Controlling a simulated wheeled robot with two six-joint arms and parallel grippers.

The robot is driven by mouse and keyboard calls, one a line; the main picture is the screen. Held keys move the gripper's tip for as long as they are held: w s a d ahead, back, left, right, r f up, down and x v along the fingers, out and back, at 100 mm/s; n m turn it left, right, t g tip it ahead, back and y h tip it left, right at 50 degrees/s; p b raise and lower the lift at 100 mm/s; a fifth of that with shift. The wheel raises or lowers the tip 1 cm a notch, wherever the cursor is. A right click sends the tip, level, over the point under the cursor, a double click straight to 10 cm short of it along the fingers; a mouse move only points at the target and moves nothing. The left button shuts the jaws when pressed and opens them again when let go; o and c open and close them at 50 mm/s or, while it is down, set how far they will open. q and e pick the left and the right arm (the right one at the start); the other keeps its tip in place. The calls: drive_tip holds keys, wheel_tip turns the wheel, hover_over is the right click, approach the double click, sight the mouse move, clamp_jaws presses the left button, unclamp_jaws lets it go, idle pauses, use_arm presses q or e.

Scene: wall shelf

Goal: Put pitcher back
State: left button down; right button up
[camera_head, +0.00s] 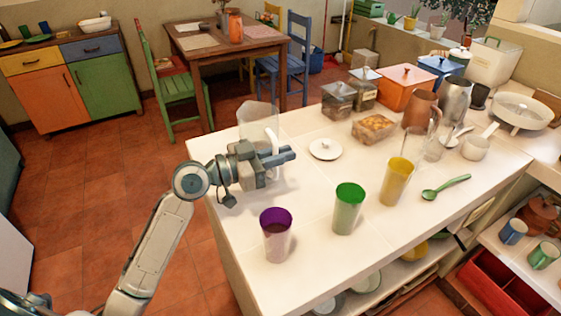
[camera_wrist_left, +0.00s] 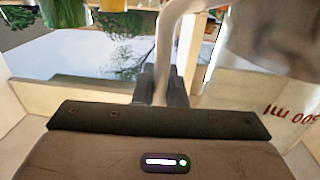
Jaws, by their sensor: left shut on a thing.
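The clear pitcher (camera_head: 258,119) is upright at the left back edge of the white counter (camera_head: 310,215). My left gripper (camera_head: 285,157) is shut on its pale handle. In the left wrist view the handle (camera_wrist_left: 168,45) passes between the fingers (camera_wrist_left: 170,90), and the pitcher's clear wall (camera_wrist_left: 275,40) with "500 ml" printed on it fills the upper right. The gripper hides the pitcher's base in the head view, so I cannot tell whether it touches the counter. My right gripper is not in view.
A purple cup (camera_head: 276,235), a green cup (camera_head: 347,209) and a yellow cup (camera_head: 397,182) stand in a row. A white lid (camera_head: 325,149) lies behind them, and a green spoon (camera_head: 446,187) at right. Canisters, an orange box (camera_head: 405,86) and jugs crowd the back.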

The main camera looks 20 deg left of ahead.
use_arm(q)
wheel_tip(320, 180, down, 2)
drive_tip(key=shift+f, duration=0.1)
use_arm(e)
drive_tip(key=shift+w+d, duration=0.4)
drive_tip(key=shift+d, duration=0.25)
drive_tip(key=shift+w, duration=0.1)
use_arm(q)
drive_tip(key=shift+f, duration=0.1)
drive_tip(key=c, duration=1.7)
unclamp_jaws()
drive_tip(key=shift+o, duration=1.1)
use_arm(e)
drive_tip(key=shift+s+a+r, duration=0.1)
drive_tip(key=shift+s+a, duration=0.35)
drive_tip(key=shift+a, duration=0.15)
